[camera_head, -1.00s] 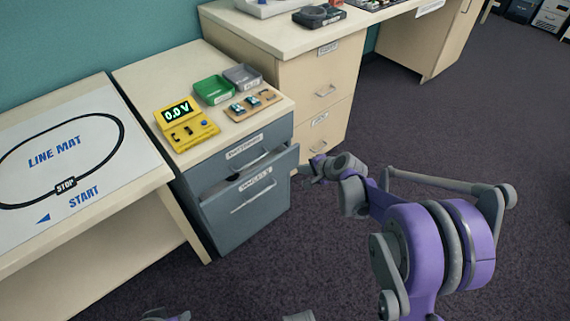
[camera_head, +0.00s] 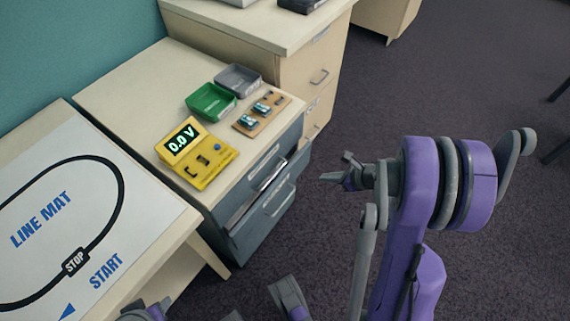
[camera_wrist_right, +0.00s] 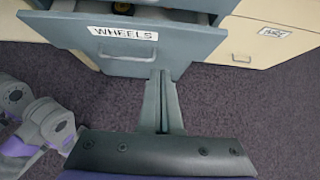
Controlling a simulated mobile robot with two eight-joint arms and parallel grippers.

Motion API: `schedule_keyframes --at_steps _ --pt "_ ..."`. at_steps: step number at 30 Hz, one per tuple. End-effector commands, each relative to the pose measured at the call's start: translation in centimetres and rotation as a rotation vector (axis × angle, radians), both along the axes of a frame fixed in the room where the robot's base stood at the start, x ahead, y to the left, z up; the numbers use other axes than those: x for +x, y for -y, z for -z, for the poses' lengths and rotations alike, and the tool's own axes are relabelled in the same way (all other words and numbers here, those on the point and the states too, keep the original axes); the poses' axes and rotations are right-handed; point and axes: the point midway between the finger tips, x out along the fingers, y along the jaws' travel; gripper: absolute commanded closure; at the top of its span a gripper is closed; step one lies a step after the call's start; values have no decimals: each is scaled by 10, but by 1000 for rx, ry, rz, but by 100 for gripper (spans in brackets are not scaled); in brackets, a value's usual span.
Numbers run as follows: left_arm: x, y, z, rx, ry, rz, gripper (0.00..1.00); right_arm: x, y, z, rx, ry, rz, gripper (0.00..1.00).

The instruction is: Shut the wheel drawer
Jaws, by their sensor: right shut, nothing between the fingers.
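The wheel drawer (camera_head: 262,224) is the lower grey drawer of the small cabinet, in the head view. It stands partly open, its front out past the upper drawer (camera_head: 262,163). In the right wrist view, its front (camera_wrist_right: 185,52) carries a "WHEELS" label and a bar handle, and yellowish contents show behind its top edge. My right gripper (camera_head: 328,177) is shut and empty, apart from the drawer, to its right in the head view. In the wrist view, its fingers (camera_wrist_right: 161,76) point at the drawer front just below the handle.
On the cabinet top stand a yellow meter (camera_head: 196,154), a green tray (camera_head: 210,104), a grey tray (camera_head: 238,79) and a small wooden board (camera_head: 262,114). The line mat table (camera_head: 180,228) adjoins on the left. A beige cabinet (camera_head: 300,72) stands behind. Dark carpet on the right is open.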

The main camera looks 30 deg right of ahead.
Motion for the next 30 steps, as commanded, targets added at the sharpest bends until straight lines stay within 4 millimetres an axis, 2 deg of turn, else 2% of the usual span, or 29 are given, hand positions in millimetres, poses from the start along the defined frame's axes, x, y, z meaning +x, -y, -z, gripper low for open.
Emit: schedule_keyframes --at_steps 5,18,24,30 --pt "0 0 5 0 -2 0 50 5 -3 9 13 -5 10 100" --pt "3 0 32 0 -11 0 50 64 -28 73 11 -5 6 100" --pt "3 0 32 0 -11 0 50 89 -39 71 10 -3 7 100" --pt "3 0 33 0 -11 0 50 99 -42 71 10 -3 9 100"
